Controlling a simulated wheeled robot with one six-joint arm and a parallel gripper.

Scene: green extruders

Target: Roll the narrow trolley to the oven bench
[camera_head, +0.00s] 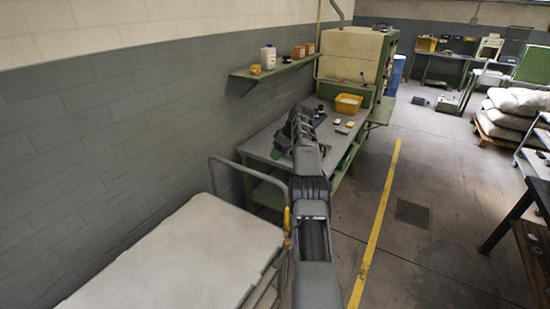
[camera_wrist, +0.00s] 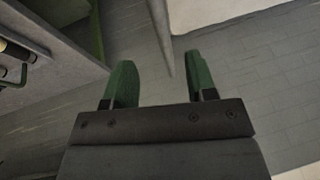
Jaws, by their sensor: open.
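A trolley (camera_head: 255,286) with a tubular metal handle and a pale load on top stands at the lower left in the head view, beside the wall. I cannot tell for sure that it is the narrow one. The oven bench (camera_head: 257,147), grey-topped with a green frame, stands ahead along the wall, beyond the handle. My gripper (camera_head: 280,148) appears over the bench's near part, beyond the handle. In the wrist view my gripper (camera_wrist: 162,72) has its green fingers apart. A grey strip shows between them, and I cannot tell whether it is touched.
The oven (camera_head: 349,53) stands at the bench's far end, with a yellow bin (camera_head: 348,104) nearby. A wall shelf (camera_head: 272,67) holds containers. A yellow floor line (camera_head: 376,228) runs along the clear aisle. A dark table (camera_head: 535,235) and pallet sacks (camera_head: 510,112) are at right.

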